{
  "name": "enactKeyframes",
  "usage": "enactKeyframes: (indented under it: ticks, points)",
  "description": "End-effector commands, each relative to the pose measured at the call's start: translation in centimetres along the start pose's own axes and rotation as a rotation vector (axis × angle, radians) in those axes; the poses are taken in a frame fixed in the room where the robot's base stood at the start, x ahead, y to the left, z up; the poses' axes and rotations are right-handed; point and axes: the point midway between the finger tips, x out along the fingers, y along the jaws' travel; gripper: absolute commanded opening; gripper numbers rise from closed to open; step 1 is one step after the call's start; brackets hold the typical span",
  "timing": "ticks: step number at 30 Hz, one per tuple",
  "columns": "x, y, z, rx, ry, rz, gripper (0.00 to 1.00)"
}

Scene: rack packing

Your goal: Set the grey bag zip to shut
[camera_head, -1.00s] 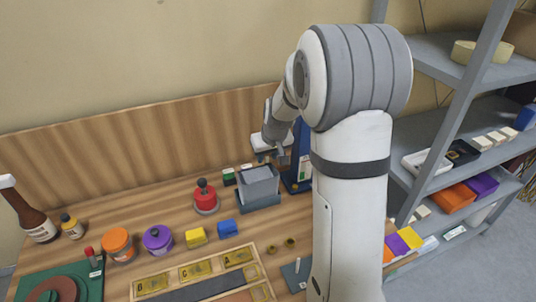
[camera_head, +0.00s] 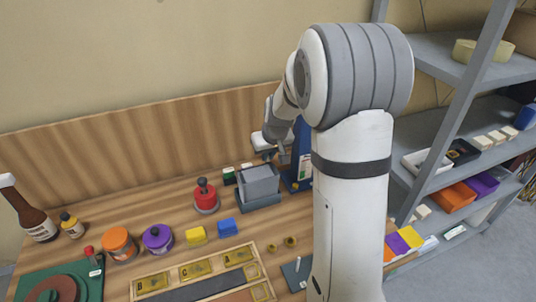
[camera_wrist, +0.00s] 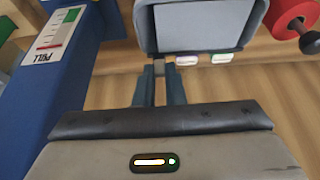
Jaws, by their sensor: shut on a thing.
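The grey bag (camera_head: 258,184) stands upright on the bench, left of my arm. In the wrist view the bag (camera_wrist: 146,30) shows at the top, with a lighter grey panel inside its dark rim. My gripper (camera_wrist: 160,72) is shut on a small part at the bag's near edge, apparently the zip pull, which the fingers mostly hide. In the head view my gripper (camera_head: 268,157) is just behind the bag's top edge. How far the zip is closed cannot be told.
A blue stand (camera_wrist: 45,90) with a "PULL" label is close beside the gripper. Shelves (camera_head: 445,150) stand at the right.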

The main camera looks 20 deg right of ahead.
Motion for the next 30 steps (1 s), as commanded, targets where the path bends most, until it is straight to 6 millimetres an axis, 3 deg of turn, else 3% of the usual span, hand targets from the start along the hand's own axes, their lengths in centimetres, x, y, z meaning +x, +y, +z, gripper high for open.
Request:
enactKeyframes:
  ticks: [13,14,21,30]
  points:
    - [0.0,0.78,0.0,0.0,0.001,0.001,0.0]
    - [0.0,0.78,0.0,0.0,0.001,0.001,0.12]
    - [0.01,0.76,-0.01,0.0,0.001,0.001,0.32]
    - [-0.25,0.74,-0.03,0.0,0.002,0.001,0.33]
